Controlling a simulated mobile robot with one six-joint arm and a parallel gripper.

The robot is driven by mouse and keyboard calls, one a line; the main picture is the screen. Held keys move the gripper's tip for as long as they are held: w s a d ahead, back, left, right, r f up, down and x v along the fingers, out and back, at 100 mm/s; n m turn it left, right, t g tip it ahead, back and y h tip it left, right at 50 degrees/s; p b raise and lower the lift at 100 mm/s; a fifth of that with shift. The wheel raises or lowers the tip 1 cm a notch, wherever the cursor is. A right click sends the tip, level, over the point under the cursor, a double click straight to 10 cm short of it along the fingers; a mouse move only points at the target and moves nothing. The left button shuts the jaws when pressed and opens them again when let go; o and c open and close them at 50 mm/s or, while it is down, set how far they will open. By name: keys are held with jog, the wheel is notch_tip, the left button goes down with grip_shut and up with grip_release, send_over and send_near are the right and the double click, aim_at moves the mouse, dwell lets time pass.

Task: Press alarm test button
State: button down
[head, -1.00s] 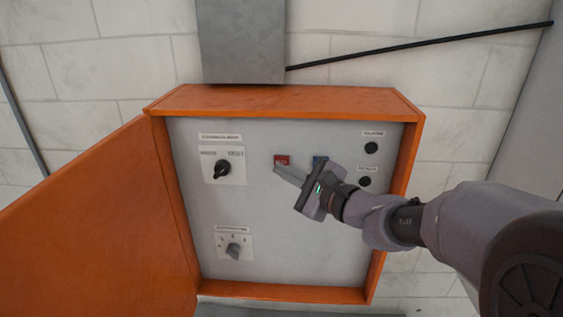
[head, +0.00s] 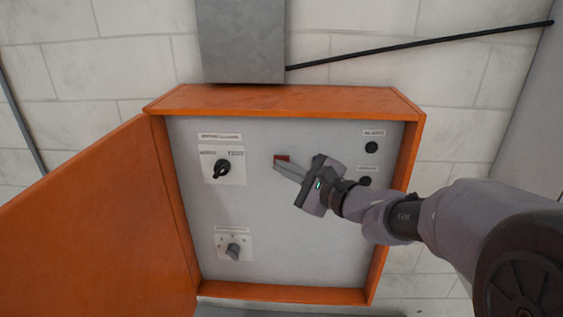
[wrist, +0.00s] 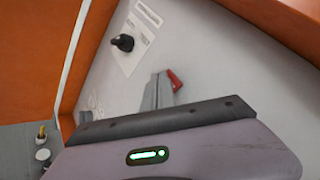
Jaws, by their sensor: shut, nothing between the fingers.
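My gripper (head: 276,166) is shut and empty, its fingertips over the lower edge of a red piece (head: 282,158) on the grey panel (head: 270,240). The red piece also shows just right of the fingers in the wrist view (wrist: 174,80). I cannot tell whether they touch. At the panel's upper right is a round black button (head: 371,147) under a small label. A second black button (head: 365,181) sits below it, partly behind my gripper. The labels are too small to read surely, so I cannot tell which control is the alarm test button.
An orange cabinet frame (head: 290,98) surrounds the panel, with its orange door (head: 95,225) open at left. The panel's lower middle is clear.

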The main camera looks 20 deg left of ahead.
jog(key=shift+w, duration=0.25)
jog(key=shift+s, duration=0.1)
dwell(0.5)
jog(key=shift+s+d+b, duration=0.1)
jog(key=shift+s+b, duration=0.55)
jog(key=shift+s, duration=0.05)
jog(key=shift+s+d+b, duration=0.2)
jog(key=shift+s+b, duration=0.25)
jog(key=shift+s, duration=0.35)
jog(key=shift+s+d+b, duration=0.2)
jog(key=shift+s+b, duration=0.2)
jog(key=shift+s, duration=0.45)
jog(key=shift+s+d+b, duration=0.2)
jog(key=shift+s+b, duration=0.25)
jog(key=shift+s, duration=0.35)
